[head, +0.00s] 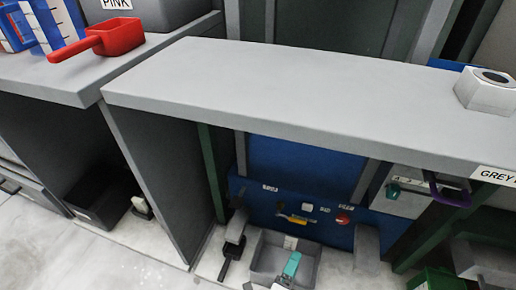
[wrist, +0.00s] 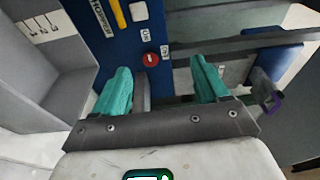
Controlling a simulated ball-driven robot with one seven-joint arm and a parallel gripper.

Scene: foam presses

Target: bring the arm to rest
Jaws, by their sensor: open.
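My gripper (wrist: 160,66) is open in the wrist view. Its two teal fingers stand well apart on a dark grey bar, and nothing shows between them except the background. Behind the gap is a blue panel (wrist: 89,56) with a red round knob (wrist: 150,60), a yellow handle and a white square. The same blue panel (head: 262,205) shows in the head view, low under the grey worktop. A teal piece shows at the bottom of the head view, over a grey tray; I cannot tell if it is my finger. Most of my arm is out of view.
A grey worktop (head: 290,85) spans the head view, with a pale block (head: 486,91) at its right end. A red scoop (head: 105,38) lies on the left counter. A grey tray (head: 262,262) and a black bin (head: 101,205) are low down. A purple handle (head: 448,193) juts out at right.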

